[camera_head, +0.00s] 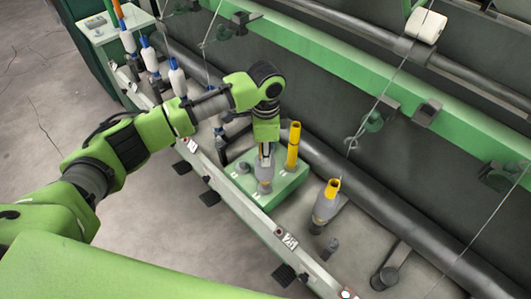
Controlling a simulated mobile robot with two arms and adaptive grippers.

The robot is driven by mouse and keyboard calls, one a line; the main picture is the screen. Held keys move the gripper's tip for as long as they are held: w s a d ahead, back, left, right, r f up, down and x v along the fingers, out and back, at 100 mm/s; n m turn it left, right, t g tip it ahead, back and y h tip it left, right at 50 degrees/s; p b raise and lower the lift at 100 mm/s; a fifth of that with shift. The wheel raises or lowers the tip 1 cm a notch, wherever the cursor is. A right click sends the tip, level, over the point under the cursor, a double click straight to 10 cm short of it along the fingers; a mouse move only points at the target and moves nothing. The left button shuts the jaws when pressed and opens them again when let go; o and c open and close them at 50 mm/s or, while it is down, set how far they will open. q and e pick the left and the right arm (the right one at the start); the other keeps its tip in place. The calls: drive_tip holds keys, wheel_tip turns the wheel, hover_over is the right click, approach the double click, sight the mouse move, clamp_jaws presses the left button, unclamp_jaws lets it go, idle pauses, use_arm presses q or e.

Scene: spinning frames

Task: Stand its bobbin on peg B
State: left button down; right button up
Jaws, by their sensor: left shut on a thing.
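My left gripper (265,157) points down over a green block (288,187). It is shut on a grey bobbin (264,182), which it partly hides. The bobbin is upright and its lower end is at or just above the block; I cannot tell if it touches. A yellow tube (292,146) stands upright on the block just right of the gripper. Another grey bobbin with a yellow top (325,206) stands on the rail to the right. The small white marks on the block are too small to read, so I cannot tell which peg is B. My right gripper is not in view.
White bobbins with blue ends (149,55) stand in a row at the upper left. A short dark peg (330,247) and a dark arm part (388,277) lie to the right. Thin yarns cross the space, one (383,93) right of the gripper. A dark roller runs behind.

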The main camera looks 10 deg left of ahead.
use_arm(q)
drive_tip(key=shift+f, duration=1.7)
drive_tip(key=shift+f+p, duration=0.3)
drive_tip(key=shift+p, duration=0.05)
drive_tip(key=c, duration=1.7)
unclamp_jaws()
wheel_tip(320, 180, up, 12)
drive_tip(key=shift+s, duration=0.1)
